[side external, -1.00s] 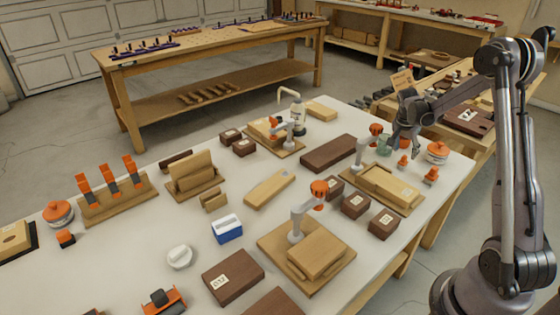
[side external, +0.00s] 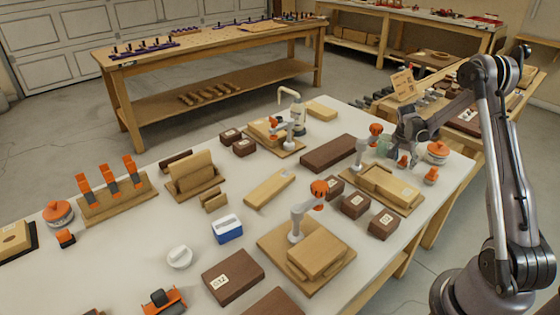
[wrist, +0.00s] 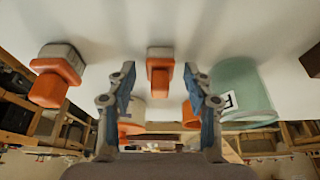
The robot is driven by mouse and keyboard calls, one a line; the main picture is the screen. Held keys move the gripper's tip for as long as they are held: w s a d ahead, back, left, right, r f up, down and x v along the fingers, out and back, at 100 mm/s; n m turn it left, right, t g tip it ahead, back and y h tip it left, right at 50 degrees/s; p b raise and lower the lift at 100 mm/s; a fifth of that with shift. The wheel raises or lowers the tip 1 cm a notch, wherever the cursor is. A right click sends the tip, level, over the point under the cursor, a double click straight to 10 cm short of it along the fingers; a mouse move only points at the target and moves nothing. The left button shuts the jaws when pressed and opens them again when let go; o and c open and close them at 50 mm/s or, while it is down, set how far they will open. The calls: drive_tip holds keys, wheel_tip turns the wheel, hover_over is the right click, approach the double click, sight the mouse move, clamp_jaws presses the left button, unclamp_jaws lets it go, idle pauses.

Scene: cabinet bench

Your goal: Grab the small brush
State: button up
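Small orange pieces with grey ends show in the wrist view, one centred between the fingers (wrist: 160,74) and one at the left (wrist: 55,78). They look like small brushes, but I cannot tell for sure which is the small brush. In the side view, two small orange pieces stand at the table's right end, one beside my gripper (side external: 403,161) and one further right (side external: 431,176). My gripper (wrist: 159,78) is open, its blue-grey fingers on either side of the centred piece, with no visible contact. In the side view, my gripper (side external: 408,152) is low and partly hides things behind it.
A translucent green jar (wrist: 242,88) stands just right of my fingers in the wrist view. A larger orange-topped round container (side external: 437,151) stands close by. A wooden board with a clamp (side external: 375,188) lies in front. The table's right edge is near.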

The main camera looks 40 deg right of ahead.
drive_tip(key=c, duration=0.7)
drive_tip(key=shift+c, duration=0.2)
drive_tip(key=shift+r, duration=0.15)
